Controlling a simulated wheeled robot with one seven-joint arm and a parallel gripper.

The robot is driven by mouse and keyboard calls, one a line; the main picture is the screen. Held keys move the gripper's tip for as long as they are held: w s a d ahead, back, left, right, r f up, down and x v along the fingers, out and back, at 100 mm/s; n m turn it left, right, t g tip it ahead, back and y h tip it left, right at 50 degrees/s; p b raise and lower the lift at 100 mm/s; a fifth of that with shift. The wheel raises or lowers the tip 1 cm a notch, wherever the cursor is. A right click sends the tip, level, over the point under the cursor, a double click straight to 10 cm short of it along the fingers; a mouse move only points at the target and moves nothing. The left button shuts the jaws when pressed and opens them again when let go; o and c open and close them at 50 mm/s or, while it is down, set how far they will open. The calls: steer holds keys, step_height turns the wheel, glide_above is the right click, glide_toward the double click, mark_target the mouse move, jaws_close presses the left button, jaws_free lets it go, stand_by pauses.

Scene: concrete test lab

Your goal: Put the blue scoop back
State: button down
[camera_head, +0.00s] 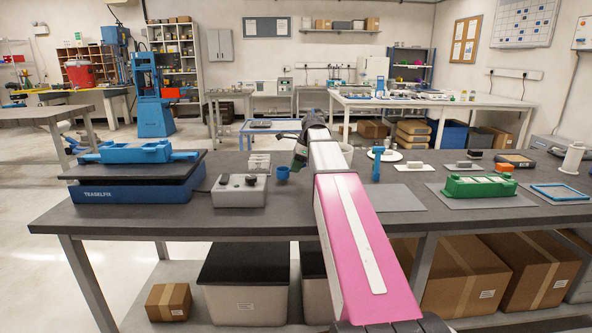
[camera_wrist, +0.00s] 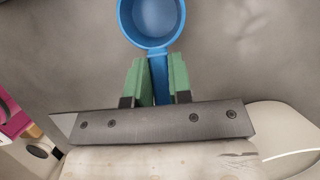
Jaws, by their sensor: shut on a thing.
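The blue scoop (camera_head: 283,172) is at the end of my arm, over the dark bench. In the wrist view its round cup (camera_wrist: 151,22) lies beyond the fingertips, with its hollow toward the camera. Its short handle runs back between the green fingers. My gripper (camera_wrist: 157,82) is shut on that handle. In the head view my gripper (camera_head: 299,160) is small and partly hidden by my arm. I cannot tell in either view whether the cup touches the bench or hangs above it.
A blue machine with a blue tray (camera_head: 135,153) stands left on the bench. A grey control box (camera_head: 240,190) is close left of the scoop. An upright blue piece (camera_head: 376,165) stands right of my arm. A green rack (camera_head: 480,186) sits farther right. A grey mat (camera_head: 390,198) lies bare.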

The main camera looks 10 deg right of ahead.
steer(key=shift+f, duration=0.6)
steer(key=shift+f, duration=0.1)
steer(key=c, duration=1)
jaws_free()
steer(key=shift+c, duration=0.2)
steer(key=v, duration=1.2)
